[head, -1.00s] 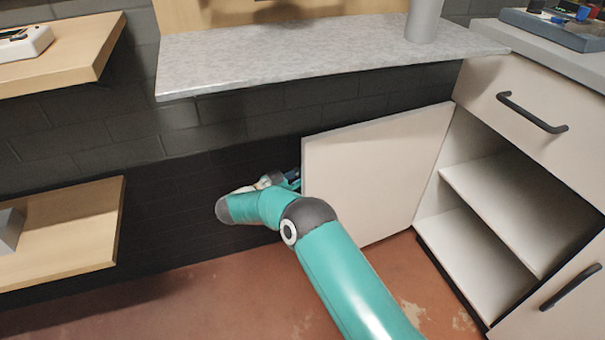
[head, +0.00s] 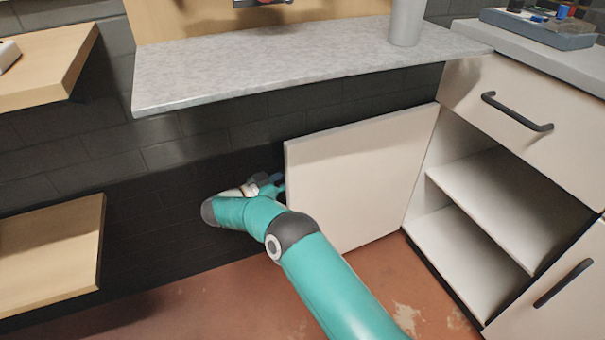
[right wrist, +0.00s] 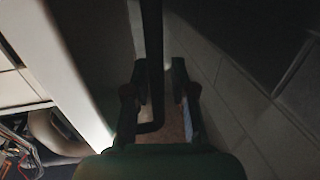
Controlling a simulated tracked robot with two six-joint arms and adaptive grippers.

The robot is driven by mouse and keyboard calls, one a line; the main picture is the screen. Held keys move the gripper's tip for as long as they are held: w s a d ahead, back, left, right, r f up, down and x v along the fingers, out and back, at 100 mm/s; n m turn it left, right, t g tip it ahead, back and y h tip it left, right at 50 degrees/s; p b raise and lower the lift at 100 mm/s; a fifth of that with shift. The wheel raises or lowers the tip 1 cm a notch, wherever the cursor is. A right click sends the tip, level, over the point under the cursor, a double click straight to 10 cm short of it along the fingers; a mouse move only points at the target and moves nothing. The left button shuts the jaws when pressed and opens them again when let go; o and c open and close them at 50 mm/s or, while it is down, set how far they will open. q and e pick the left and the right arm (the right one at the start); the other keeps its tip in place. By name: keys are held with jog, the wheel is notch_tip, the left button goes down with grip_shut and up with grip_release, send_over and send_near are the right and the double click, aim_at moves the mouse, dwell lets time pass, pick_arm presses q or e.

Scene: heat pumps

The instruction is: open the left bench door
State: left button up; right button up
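The left bench door (head: 360,175) is a pale panel standing wide open, swung out from its cabinet at the right of the head view. My right arm reaches to the door's free left edge, and its right gripper is mostly hidden behind the door there. In the right wrist view the black bar handle (right wrist: 152,50) runs between the two fingers of my right gripper (right wrist: 160,85). The fingers are apart, with a gap beside the bar on the right; contact on the left is unclear. My left gripper is not in view.
The open cabinet shows a bare inner shelf (head: 490,190). A drawer (head: 520,105) sits above it and another door (head: 555,290) to its right. A grey countertop (head: 300,60) overhangs the open door. Wooden shelves (head: 50,250) stand at left. Red floor is clear below.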

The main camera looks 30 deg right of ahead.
jog(key=shift+a, duration=0.1)
jog(key=a, duration=1.1)
jog(key=shift+s+a, duration=0.4)
jog(key=shift+s, duration=0.05)
jog(key=shift+f, duration=0.1)
